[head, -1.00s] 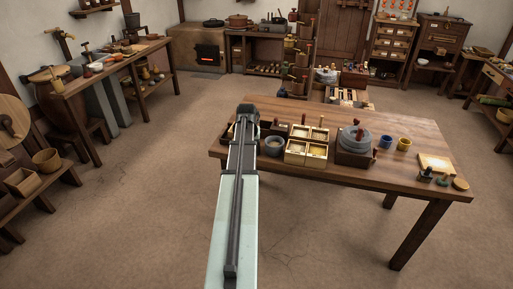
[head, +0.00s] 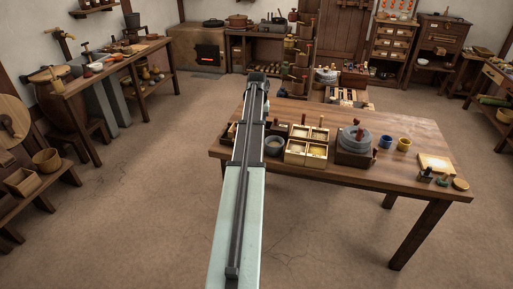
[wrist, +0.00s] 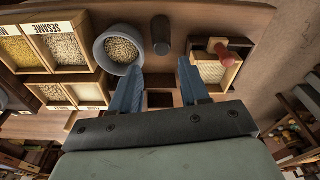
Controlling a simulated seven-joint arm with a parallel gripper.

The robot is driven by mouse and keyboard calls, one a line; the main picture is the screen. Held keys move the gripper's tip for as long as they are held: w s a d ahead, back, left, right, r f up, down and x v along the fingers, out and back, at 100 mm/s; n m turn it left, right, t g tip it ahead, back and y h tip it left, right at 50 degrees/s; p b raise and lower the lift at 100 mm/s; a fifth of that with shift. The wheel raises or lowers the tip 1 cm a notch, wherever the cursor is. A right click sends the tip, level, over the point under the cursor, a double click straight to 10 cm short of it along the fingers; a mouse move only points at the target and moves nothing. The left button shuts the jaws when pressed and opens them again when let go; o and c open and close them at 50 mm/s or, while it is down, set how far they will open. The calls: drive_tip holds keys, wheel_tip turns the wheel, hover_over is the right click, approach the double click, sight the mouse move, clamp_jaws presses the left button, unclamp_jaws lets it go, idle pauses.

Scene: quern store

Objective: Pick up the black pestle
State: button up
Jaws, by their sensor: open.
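The black pestle (wrist: 161,34) shows in the wrist view as a dark, short cylinder with a rounded end, on the wooden table (wrist: 190,14). It lies just beyond the fingertips, roughly in line with the gap between them. My gripper (wrist: 160,70) is open and empty, its two blue fingers apart on either side of that gap. In the head view I cannot make out the pestle; my arm covers that part of the table. The fingers are also hidden there.
Left of the pestle is a grey bowl of grain (wrist: 103,42), also in the head view (head: 273,144). Beyond it are seed boxes (head: 306,150). Right of the pestle is a small wooden box with a red-handled tool (wrist: 222,50). A quern (head: 357,142) stands mid-table.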

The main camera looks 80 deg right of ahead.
drive_tip(key=f, duration=0.5)
drive_tip(key=shift+d, duration=0.25)
drive_tip(key=shift+w+f, duration=0.2)
drive_tip(key=shift+f, duration=2.45)
drive_tip(key=c, duration=0.8)
drive_tip(key=shift+r, duration=0.1)
